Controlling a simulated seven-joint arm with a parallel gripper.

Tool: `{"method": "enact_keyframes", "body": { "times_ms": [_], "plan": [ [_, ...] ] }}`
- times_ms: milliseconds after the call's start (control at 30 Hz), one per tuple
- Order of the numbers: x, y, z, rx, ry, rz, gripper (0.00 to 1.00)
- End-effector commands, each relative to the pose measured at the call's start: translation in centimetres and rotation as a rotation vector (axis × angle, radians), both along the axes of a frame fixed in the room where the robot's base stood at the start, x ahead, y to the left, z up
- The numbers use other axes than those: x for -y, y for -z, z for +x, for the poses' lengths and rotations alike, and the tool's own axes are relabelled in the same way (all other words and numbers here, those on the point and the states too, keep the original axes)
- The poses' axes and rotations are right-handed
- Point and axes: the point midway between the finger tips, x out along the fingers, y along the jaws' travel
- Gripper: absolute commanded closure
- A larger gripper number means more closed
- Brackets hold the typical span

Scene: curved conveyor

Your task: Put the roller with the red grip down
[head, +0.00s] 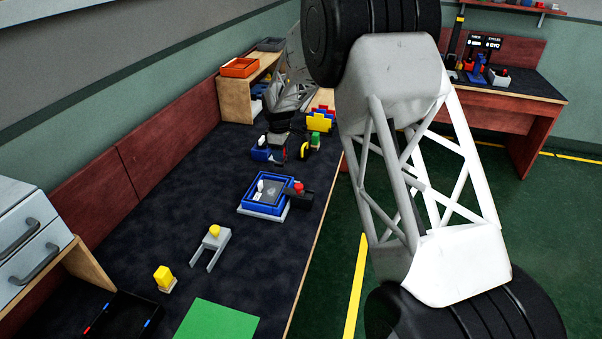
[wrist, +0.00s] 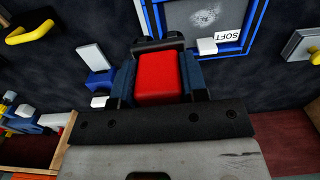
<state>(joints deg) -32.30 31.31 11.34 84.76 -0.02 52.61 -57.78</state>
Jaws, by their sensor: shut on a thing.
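In the wrist view, my gripper (wrist: 156,78) is shut on the red grip of the roller (wrist: 158,75), which sits between the two dark fingers. A dark part of the roller shows just past the grip; most of its underside is hidden. In the head view, my gripper (head: 284,145) is small and far down the bench. The roller cannot be made out clearly there. Whether the roller touches anything beneath it cannot be told.
A blue-rimmed tray (head: 242,208) with a grey pad lies on the dark bench; its rim shows in the wrist view (wrist: 247,28). A red-topped black object (head: 298,188) stands at its right.

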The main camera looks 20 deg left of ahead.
Motion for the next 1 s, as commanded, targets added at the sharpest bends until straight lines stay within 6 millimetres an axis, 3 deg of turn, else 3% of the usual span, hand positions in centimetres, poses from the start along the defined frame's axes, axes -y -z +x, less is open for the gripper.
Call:
{"method": "enact_keyframes", "body": {
  "times_ms": [300,500,700,1000],
  "plan": [
    [2.5,0.6,7.0,0.0,0.004,0.0,0.86],
    [4.0,0.9,10.2,0.0,0.003,0.0,0.86],
    [4.9,1.1,11.9,0.0,0.002,-0.001,0.86],
    [5.0,1.1,12.1,0.0,0.002,-0.001,0.86]
  ]
}}
